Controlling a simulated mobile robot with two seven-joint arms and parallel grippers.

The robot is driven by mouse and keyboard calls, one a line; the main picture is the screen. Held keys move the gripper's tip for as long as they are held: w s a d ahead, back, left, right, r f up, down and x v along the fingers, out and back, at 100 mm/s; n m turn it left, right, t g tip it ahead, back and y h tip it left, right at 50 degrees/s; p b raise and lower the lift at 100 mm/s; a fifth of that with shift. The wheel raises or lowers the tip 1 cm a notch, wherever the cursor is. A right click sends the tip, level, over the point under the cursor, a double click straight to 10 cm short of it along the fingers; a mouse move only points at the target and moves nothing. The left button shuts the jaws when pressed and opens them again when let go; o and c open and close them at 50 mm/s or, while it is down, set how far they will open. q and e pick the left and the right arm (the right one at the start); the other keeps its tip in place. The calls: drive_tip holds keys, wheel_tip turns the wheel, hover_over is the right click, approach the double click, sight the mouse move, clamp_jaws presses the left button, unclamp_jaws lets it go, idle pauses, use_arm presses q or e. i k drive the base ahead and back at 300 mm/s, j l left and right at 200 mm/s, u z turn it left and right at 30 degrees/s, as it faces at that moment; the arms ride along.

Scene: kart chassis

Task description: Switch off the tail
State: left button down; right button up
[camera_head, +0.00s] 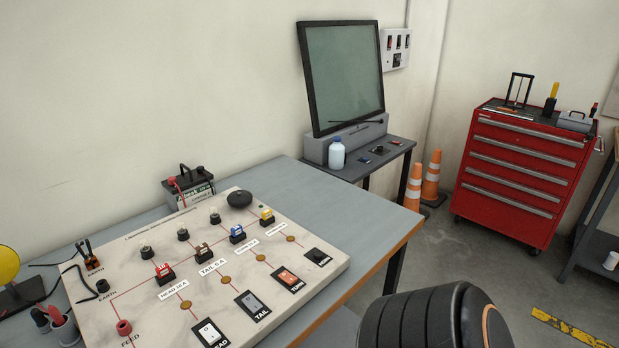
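A pale marbled switch board (100,321) lies on the grey workbench at the lower left. The TAIL switch (252,304) is a grey rocker in a dark frame near the board's front edge, with its label just in front. It sits between the white HEAD rocker (209,333) and the orange TURN rocker (288,279). I cannot tell from the rocker's tilt whether it is on or off. A brown fuse (204,251) stands in the TAIL 5 A line, with a small lamp (183,234) behind it. Neither gripper shows.
A black ribbed rounded form fills the bottom right, beside the workbench (340,215). A battery (192,187) stands behind the board. Cables and plugs lie at its left. A red tool cabinet (522,170) and orange cones (432,178) stand farther back. Floor between is clear.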

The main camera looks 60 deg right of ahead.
sight(250, 302)
drive_tip(key=z, duration=1.55)
drive_tip(key=k+j+z, duration=0.1)
drive_tip(key=z, duration=0.15)
drive_tip(key=k+j+z, duration=0.1)
drive_tip(key=j+z, duration=0.2)
